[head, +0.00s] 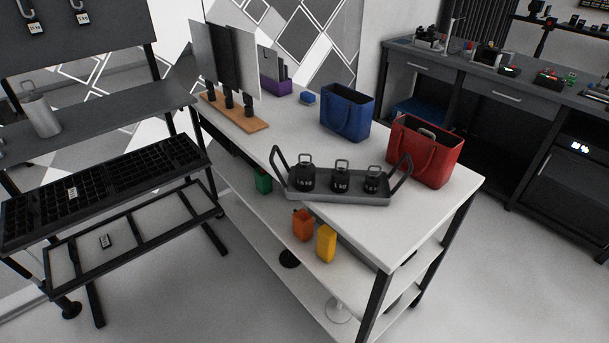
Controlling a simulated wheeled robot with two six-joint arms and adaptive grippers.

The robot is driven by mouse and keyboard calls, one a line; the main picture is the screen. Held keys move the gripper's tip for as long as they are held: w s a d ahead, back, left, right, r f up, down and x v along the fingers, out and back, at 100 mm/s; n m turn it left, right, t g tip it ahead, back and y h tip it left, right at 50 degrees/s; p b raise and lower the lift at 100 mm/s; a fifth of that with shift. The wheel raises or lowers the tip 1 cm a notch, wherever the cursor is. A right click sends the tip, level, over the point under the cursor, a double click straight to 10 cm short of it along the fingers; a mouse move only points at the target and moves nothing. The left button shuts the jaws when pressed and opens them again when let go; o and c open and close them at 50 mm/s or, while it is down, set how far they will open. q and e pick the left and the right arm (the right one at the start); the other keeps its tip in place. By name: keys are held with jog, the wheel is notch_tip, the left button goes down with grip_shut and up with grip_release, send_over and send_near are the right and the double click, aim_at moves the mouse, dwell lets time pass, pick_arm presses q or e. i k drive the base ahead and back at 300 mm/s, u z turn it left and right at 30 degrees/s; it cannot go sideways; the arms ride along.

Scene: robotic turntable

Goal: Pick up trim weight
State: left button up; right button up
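The tray has a raised dark handle at each end and sits on the white table (430,215). The labels are too small to read, so I cannot tell which weight is the trim weight. A small dark labelled block (104,241) lies on the low frame at left; I cannot tell what it is. Neither gripper is in view.
A red bag (425,155) stands close behind the tray's right end, with a blue bag (346,112) farther back. Upright panels on a wooden base (238,112) stand at the table's far left. The table's front right corner is clear. A black gridded rack (110,180) stands at left.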

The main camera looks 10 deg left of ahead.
aim_at(306, 171)
jog(key=u, duration=0.55)
jog(key=k, duration=0.65)
jog(key=u, duration=1)
jog(key=i, duration=1.05)
jog(key=z, duration=0.55)
